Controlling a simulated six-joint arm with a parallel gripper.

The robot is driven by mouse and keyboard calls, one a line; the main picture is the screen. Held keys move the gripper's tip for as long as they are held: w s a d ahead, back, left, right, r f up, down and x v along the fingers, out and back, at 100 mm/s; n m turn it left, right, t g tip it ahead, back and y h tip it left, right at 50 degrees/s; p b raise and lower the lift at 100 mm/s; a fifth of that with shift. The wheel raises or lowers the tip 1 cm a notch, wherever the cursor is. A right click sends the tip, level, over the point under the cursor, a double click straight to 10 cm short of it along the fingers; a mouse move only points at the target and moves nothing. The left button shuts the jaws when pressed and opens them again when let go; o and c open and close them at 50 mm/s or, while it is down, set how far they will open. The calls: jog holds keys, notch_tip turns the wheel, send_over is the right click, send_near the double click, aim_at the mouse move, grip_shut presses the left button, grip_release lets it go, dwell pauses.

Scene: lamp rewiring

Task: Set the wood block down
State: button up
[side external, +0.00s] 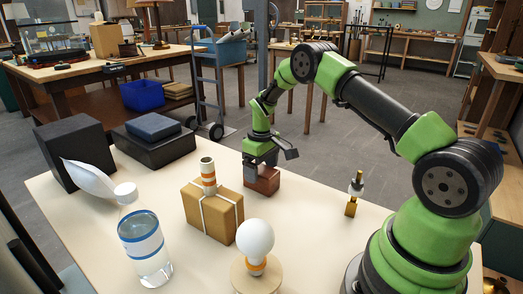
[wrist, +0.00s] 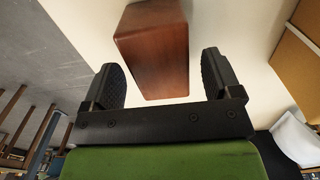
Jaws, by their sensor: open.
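The reddish-brown wood block (side external: 262,181) stands on the pale table near its far edge, just behind the cardboard parcel. In the wrist view the block (wrist: 153,50) lies ahead of and between the two finger pads, with a gap to each side. My gripper (side external: 265,160) is directly over the block, pointing down. In the wrist view my gripper (wrist: 165,80) is open, with its fingers spread wider than the block and nothing clasped.
The cardboard parcel (side external: 212,213) carries a striped roll (side external: 208,176). A light bulb (side external: 254,240) on a wooden base, a water bottle (side external: 144,243) and a brass lamp socket (side external: 354,196) stand nearby. Dark boxes (side external: 155,147) occupy the left.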

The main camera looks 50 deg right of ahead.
notch_tip(320, 180, up, 11)
notch_tip(320, 180, up, 10)
jog(key=f+t, duration=0.1)
jog(key=t, duration=0.1)
send_over(261, 169)
jog(key=s+a, duration=0.3)
jog(key=a, duration=0.3)
jog(key=s+a+r+m+t, duration=0.1)
jog(key=s+a+r, duration=0.1)
jog(key=s, duration=0.5)
jog(key=s+a+r+m+t+y, duration=0.1)
jog(key=s+a+r+t, duration=0.1)
jog(key=s+a, duration=0.3)
jog(key=s+a+r+m+t+y, duration=0.1)
jog(key=s+a+r+m+t, duration=0.1)
jog(key=s, duration=0.7)
jog(key=shift+a+r, duration=0.5)
jog(key=shift+a, duration=0.45)
